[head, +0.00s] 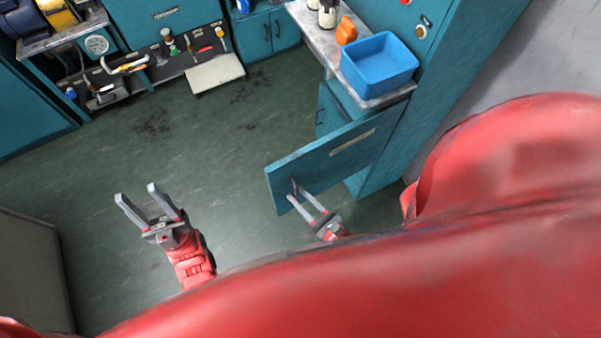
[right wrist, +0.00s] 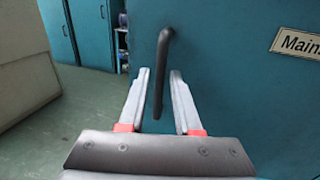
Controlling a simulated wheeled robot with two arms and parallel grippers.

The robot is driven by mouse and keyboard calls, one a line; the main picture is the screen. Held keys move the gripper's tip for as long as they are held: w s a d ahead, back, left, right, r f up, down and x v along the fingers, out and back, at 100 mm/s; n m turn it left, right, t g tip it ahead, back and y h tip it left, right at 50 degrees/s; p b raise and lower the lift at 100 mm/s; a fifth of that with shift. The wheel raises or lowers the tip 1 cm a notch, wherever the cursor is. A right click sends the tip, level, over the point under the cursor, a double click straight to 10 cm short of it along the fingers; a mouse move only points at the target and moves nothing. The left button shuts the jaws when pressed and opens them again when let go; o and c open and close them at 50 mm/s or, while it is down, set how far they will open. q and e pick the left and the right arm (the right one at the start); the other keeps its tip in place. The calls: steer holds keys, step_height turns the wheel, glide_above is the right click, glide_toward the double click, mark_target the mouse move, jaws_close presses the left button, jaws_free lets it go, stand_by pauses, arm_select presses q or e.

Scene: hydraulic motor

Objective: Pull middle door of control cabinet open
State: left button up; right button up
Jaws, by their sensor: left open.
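The teal cabinet door (head: 335,155) with a label plate stands swung out from the control cabinet (head: 376,178) at the right of the head view. It fills much of the right wrist view (right wrist: 245,100), where the plate begins "Main". Its dark bar handle (right wrist: 161,62) is near the middle there. My right gripper (right wrist: 159,78) has its fingers apart on either side of the handle's lower part, with gaps showing. In the head view my right gripper (head: 299,200) is at the door's outer end. My left gripper (head: 135,192) is open and empty above the floor.
A blue bin (head: 378,66) and an orange bottle (head: 346,31) stand on the counter (head: 322,38) above the door. A tool bench (head: 150,70) and teal cabinets line the back. The green floor (head: 190,135) between is clear.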

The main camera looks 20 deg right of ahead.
steer(key=shift+o, duration=0.5)
steer(key=b+v, duration=0.1)
steer(key=v, duration=1.6)
steer(key=shift+s+d+b, duration=0.15)
steer(key=shift+s+b, duration=0.05)
steer(key=shift+b, duration=0.2)
